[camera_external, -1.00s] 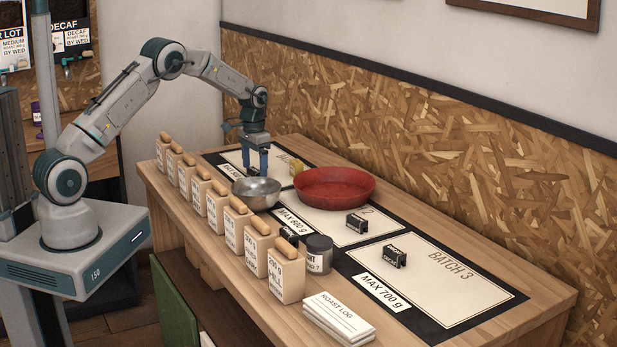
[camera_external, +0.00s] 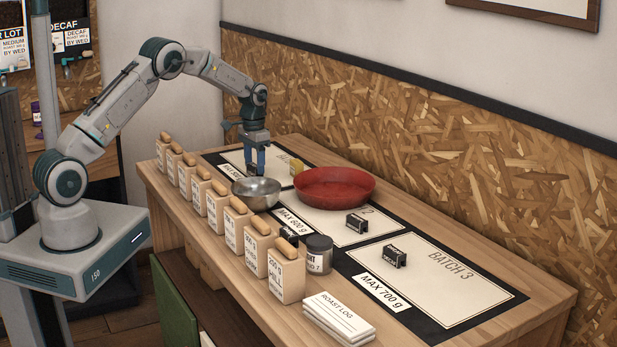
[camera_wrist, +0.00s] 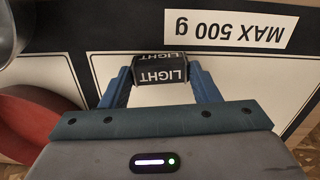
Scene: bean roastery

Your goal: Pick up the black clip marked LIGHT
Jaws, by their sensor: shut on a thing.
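The black clip marked LIGHT (camera_wrist: 160,68) shows in the wrist view between the two blue fingers of my gripper (camera_wrist: 160,80). The fingers touch it on both sides, and its white lettering faces the camera. In the external view my gripper (camera_external: 254,170) is low over the far-left end of the table, behind the steel bowl. A dark bit of the clip (camera_external: 252,169) shows at the fingertips there. Whether the clip still touches the mat I cannot tell.
A steel bowl (camera_external: 257,194) and a red pan (camera_external: 335,187) stand close to my gripper. Several bags with wooden tops line the front edge. Two black clips (camera_external: 395,257) (camera_external: 357,222) lie on the mat nearer the right.

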